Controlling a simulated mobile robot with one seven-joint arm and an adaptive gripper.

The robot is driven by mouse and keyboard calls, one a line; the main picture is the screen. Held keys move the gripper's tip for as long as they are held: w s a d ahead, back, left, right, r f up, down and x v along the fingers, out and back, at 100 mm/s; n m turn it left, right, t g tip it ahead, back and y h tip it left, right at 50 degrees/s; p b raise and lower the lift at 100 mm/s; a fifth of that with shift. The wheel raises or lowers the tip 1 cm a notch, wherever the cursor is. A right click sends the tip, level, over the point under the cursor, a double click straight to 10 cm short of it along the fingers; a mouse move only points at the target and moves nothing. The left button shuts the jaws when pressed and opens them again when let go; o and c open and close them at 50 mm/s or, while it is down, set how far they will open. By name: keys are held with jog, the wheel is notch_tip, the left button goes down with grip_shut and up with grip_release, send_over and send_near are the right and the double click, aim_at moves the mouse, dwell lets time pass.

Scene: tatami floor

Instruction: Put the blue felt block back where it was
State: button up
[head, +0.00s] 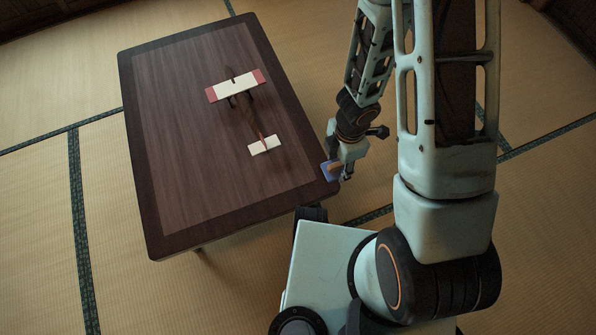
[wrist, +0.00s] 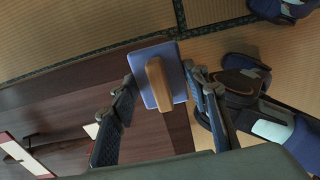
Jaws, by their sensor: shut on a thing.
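The blue felt block (head: 329,172) shows in the head view at the front right corner of the dark table. In the wrist view the blue felt block (wrist: 172,56) is a flat blue slab with a tan wooden grip on top. My gripper (head: 338,173) is shut on it, with one finger at each side of the block in the wrist view (wrist: 160,80). The block overlaps the table's edge in the picture. I cannot tell whether it touches the table top. Part of the block is hidden behind my gripper in the head view.
A low dark wooden table (head: 180,150) stands on tatami. On it is a small model plane (head: 236,86) with a white, red-tipped wing and a white tail piece (head: 264,146). The table's left and front parts are clear. My base stands close to its front right corner.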

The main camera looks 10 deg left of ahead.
jog(key=a+f, duration=0.3)
jog(key=a, duration=0.4)
jog(key=b, duration=0.2)
send_over(298, 175)
jog(key=f, duration=0.5)
jog(key=shift+d+f, duration=0.25)
jog(key=shift+f, duration=0.05)
jog(key=shift+a+f+b, duration=0.15)
jog(key=shift+f+b, duration=0.2)
jog(key=shift+f, duration=0.5)
jog(key=shift+a+f+b, duration=0.1)
jog(key=shift+f+b, duration=0.2)
jog(key=shift+f, duration=0.5)
jog(key=shift+f, duration=0.15)
jog(key=o, duration=1.5)
jog(key=shift+o, duration=0.2)
notch_tip(298, 175, up, 12)
jog(key=p, duration=0.7)
